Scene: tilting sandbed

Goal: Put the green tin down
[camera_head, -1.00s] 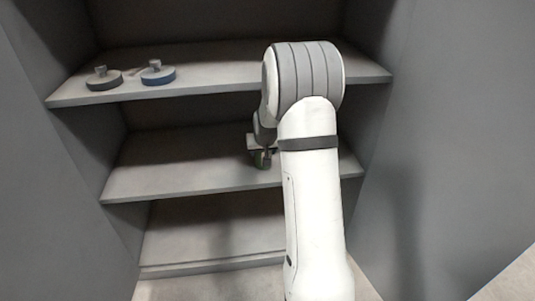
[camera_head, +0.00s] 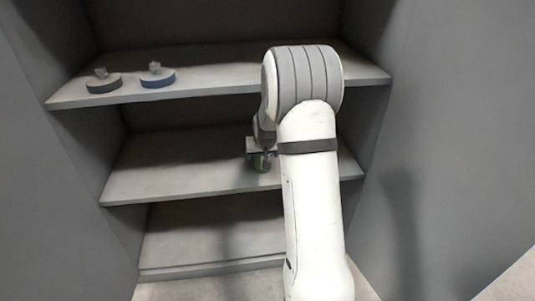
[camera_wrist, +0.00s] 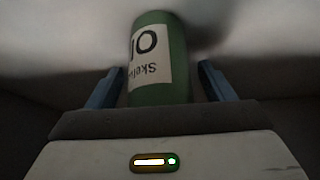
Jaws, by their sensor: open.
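The green tin (camera_wrist: 160,87) with a white label stands between the two blue fingers of my gripper (camera_wrist: 160,85) in the wrist view. The fingers are open, with a gap on each side of the tin. In the head view the tin (camera_head: 261,163) is a small dark green shape on the middle shelf (camera_head: 180,177), partly hidden by my gripper. My arm hides the shelf to its right.
A dark round lidded thing (camera_head: 104,84) and a blue round one (camera_head: 158,77) sit at the left of the upper shelf (camera_head: 225,77). The middle shelf is clear left of the tin. The bottom shelf (camera_head: 200,235) looks empty. Cabinet walls stand on both sides.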

